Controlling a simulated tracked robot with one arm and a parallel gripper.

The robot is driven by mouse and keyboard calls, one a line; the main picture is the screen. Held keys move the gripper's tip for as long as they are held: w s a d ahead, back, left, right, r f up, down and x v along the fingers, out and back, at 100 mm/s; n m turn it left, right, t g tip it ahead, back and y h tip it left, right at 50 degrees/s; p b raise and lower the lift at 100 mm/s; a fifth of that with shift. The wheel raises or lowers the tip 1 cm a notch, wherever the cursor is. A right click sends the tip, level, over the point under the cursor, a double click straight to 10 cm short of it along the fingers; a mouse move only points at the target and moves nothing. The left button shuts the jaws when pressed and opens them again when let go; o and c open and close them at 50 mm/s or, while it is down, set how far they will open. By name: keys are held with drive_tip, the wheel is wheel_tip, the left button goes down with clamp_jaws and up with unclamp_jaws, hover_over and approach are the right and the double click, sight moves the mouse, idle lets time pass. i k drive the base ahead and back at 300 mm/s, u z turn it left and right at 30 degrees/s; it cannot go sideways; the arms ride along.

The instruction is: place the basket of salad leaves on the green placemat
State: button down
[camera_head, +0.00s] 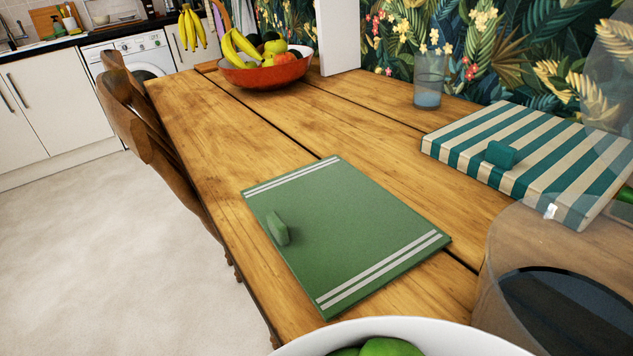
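The green placemat (345,235) lies flat on the wooden table in the centre, with pale double stripes near two ends. A small green block-like tab (277,228) stands on its left part, and the rest of it is bare. No basket of salad leaves can be made out for certain. A bit of green (626,194) shows at the right edge, too cut off to identify. A white bowl (440,334) with smooth, rounded green things in it is cut off at the bottom edge. My gripper is not in view.
A teal-and-cream striped board (545,150) with a teal tab lies right of the placemat. A tumbler (429,80) and red fruit bowl (265,75) stand further back. A see-through vessel (510,240) fills the lower right. Wooden chairs (140,120) line the left side.

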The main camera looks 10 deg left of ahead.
sight(343, 204)
drive_tip(key=i, duration=1.15)
drive_tip(key=u, duration=0.05)
